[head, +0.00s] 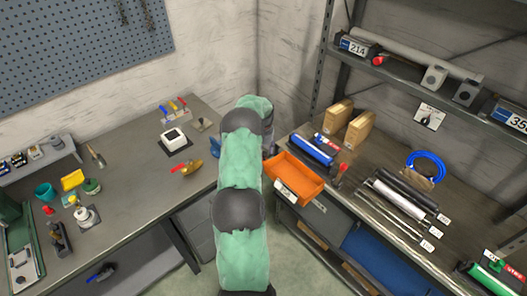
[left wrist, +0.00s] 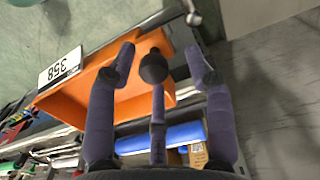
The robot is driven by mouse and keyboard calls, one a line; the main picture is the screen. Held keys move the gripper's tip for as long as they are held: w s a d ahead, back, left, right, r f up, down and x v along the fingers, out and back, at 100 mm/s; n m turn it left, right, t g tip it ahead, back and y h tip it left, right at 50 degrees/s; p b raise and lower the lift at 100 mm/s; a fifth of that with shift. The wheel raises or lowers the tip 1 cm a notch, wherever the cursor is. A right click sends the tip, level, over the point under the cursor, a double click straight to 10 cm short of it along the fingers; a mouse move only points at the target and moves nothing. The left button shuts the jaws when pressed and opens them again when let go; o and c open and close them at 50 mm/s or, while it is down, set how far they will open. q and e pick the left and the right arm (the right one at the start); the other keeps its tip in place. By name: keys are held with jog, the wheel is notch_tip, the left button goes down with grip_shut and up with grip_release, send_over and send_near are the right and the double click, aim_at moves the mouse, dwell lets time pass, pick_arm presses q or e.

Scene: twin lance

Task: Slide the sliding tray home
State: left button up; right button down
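The sliding tray (head: 296,179) is an orange open box with a white label on its front, at the left end of the right-hand bench. It juts out past the bench's front edge. In the left wrist view the orange tray (left wrist: 110,100) lies beyond my fingers, its label reading 358. My left gripper (left wrist: 162,66) is open, its purple fingers spread over and beside the tray. A dark round end shows between them; I cannot tell whether it is a fingertip or a knob. In the head view my green-sleeved arm hides most of this gripper. My right gripper is not in view.
A blue roll (head: 311,150) and brown boxes (head: 338,116) stand behind the tray. Dark tubes and rods (head: 398,200) lie to its right. A shelf (head: 420,80) hangs above. The left bench (head: 130,190) holds small tools. Grey floor lies between the benches.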

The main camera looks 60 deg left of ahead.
pick_arm(q)
jog(key=shift+d+r, duration=0.1)
jog(key=shift+r, duration=0.1)
notch_tip(320, 180, up, 12)
jog(key=shift+f, duration=0.2)
dwell(0.8)
